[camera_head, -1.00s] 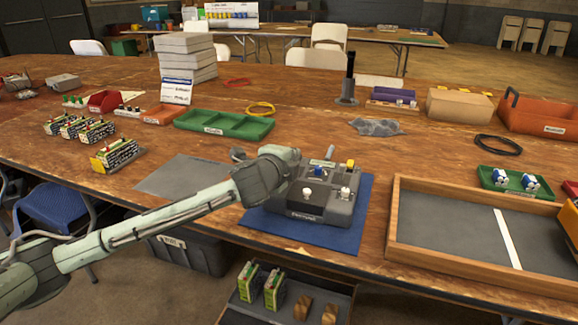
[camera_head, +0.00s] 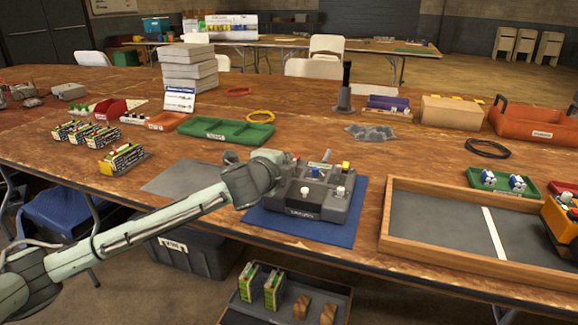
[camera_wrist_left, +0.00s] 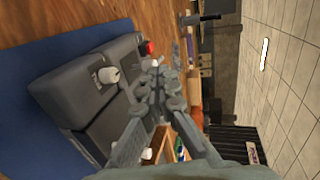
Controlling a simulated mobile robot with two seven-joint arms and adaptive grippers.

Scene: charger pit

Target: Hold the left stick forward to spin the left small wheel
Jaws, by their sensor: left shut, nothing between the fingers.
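A dark grey control box (camera_head: 322,212) sits on a blue mat (camera_head: 262,224). Two white-topped sticks rise from it, the left stick (camera_head: 305,192) and the right stick (camera_head: 341,190). A blue control (camera_head: 316,172) and a yellow button (camera_head: 345,165) are behind them. My left gripper (camera_head: 290,158) is at the box's far left side; its fingertips are hard to make out there. In the left wrist view my left gripper (camera_wrist_left: 155,66) is shut and empty, close beside the box and a white knob (camera_wrist_left: 108,75). I cannot clearly identify the small wheel. My right gripper is out of view.
A wooden-rimmed tray (camera_head: 440,253) is right of the mat, with an orange machine (camera_head: 562,228) at its right edge. A green tray (camera_head: 478,187) holds blue-and-white parts. A grey sheet (camera_head: 175,180) lies to the left.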

